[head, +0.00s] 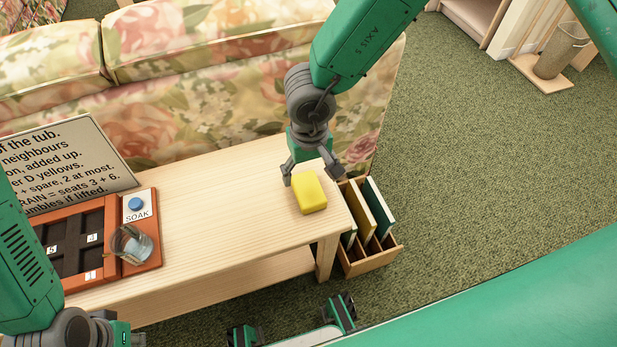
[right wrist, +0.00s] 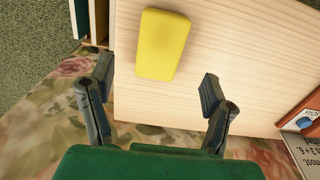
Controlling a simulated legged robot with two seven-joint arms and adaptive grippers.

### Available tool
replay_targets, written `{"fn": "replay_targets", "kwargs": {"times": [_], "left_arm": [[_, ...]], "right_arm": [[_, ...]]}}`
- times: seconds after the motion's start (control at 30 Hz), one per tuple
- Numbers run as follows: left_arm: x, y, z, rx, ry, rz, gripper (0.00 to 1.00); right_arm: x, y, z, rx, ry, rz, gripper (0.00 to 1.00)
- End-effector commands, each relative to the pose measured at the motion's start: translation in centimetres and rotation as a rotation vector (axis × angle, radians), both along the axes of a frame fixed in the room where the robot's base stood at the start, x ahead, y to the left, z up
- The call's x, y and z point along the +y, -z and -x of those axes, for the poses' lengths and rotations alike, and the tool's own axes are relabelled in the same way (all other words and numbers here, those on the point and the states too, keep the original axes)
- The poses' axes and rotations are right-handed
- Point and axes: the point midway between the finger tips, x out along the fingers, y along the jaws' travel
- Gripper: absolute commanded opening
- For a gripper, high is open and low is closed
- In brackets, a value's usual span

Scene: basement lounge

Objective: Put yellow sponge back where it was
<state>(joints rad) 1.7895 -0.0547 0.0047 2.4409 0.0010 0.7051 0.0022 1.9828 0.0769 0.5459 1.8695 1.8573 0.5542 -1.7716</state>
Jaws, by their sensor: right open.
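The yellow sponge (head: 309,192) lies on the light wooden table (head: 225,215) near its right end. It also shows in the right wrist view (right wrist: 163,44), flat on the wood. My right gripper (head: 326,176) is open and empty, just behind the sponge on the sofa side. In the right wrist view its two fingers (right wrist: 156,88) are spread wide, and the sponge lies just beyond the tips, apart from them. My left arm comes in at the lower left of the head view; its gripper (head: 122,335) is cut off by the bottom edge, so its jaws are unclear.
A wooden rack (head: 370,258) with upright books stands on the floor beside the table's right end. An orange-brown tray (head: 150,229) with dark compartments, a blue SOAK button (head: 136,204) and a clear glass (head: 131,245) is at left. A text sign (head: 75,160) stands behind it. The floral sofa (head: 220,90) backs the table.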

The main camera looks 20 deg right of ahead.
Motion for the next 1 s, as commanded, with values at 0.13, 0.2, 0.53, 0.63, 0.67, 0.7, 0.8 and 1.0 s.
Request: {"fn": "replay_targets", "kwargs": {"times": [0.13, 0.2, 0.53, 0.63, 0.67, 0.7, 0.8, 1.0], "left_arm": [[0.0, -1.2, 0.0, 0.000, 0.000, 0.000, 0.00], [0.0, -1.4, 0.0, 0.000, 0.000, 0.000, 0.00], [0.0, -1.5, 0.0, 0.000, 0.000, 0.000, 0.00], [0.0, -1.5, 0.0, 0.000, 0.000, 0.000, 0.00], [0.0, -1.5, 0.0, 0.000, 0.000, 0.000, 0.00], [0.0, -1.5, 0.0, 0.000, 0.000, 0.000, 0.00], [0.0, -1.5, 0.0, 0.000, 0.000, 0.000, 0.00], [0.0, -1.5, 0.0, 0.000, 0.000, 0.000, 0.00]], "right_arm": [[0.0, -2.8, 0.0, 0.000, 0.001, -0.002, 0.72], [0.0, -3.5, 0.0, 0.001, 0.001, -0.002, 0.72], [0.0, -4.1, 0.1, 0.001, 0.000, 0.001, 0.72], [-0.8, -3.4, 0.5, -0.004, -0.001, 0.024, 0.72], [-1.2, -3.0, 0.8, -0.008, -0.001, 0.039, 0.72], [-2.2, -2.2, 1.3, -0.016, -0.002, 0.064, 0.72], [-5.4, 0.3, 3.0, -0.057, -0.008, 0.146, 0.72], [-11.7, 4.5, 8.2, -0.156, -0.045, 0.222, 0.72]]}}
